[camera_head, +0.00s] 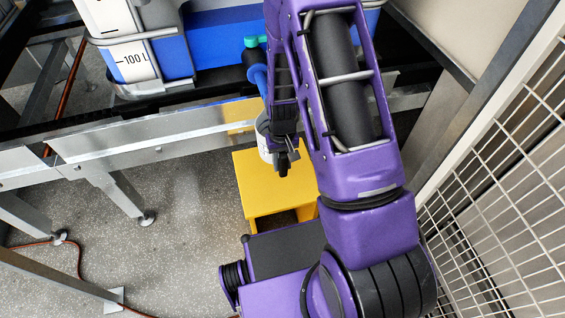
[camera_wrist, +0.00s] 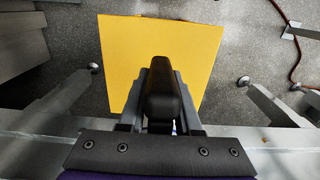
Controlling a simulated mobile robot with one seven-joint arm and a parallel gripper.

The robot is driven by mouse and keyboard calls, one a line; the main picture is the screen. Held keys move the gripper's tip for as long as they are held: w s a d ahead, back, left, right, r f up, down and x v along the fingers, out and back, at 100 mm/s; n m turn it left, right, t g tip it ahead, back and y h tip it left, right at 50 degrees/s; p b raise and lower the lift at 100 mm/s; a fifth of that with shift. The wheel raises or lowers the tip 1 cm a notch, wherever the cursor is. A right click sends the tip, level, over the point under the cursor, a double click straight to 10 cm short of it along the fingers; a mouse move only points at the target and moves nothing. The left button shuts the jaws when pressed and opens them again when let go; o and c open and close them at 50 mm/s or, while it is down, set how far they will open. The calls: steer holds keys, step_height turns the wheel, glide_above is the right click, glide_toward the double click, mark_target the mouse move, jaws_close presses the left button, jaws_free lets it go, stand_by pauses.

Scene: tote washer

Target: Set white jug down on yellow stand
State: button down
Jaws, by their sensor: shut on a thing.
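The white jug (camera_head: 264,147) shows only as a narrow pale strip in the head view, mostly hidden behind my gripper (camera_head: 283,152). My gripper is shut on it. The yellow stand (camera_head: 268,192) has a flat square top, with the jug over its far part in the head view. I cannot tell whether the jug touches the stand. In the wrist view the stand's bare top (camera_wrist: 205,45) spreads beyond my gripper (camera_wrist: 162,95). A dark rounded piece fills the middle there and hides most of what I hold.
A metal rail (camera_head: 140,140) runs behind the stand, with a blue and white tank (camera_head: 145,60) beyond it. A wire mesh fence (camera_head: 510,190) closes the right side. Grey floor (camera_head: 180,210) lies open left of the stand, with an orange cable (camera_head: 79,262) on it.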

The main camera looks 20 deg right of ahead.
step_height(320, 180, down, 6)
steer(key=b, duration=0.4)
steer(key=shift+w+f, duration=0.25)
steer(key=shift+w, duration=0.05)
stand_by(0.3)
steer(key=shift+w+f+g, duration=0.3)
steer(key=shift+w+g, duration=0.3)
steer(key=shift+g, duration=0.3)
steer(key=shift+f, duration=0.15)
steer(key=shift+f, duration=0.5)
stand_by(0.3)
steer(key=shift+f, duration=0.65)
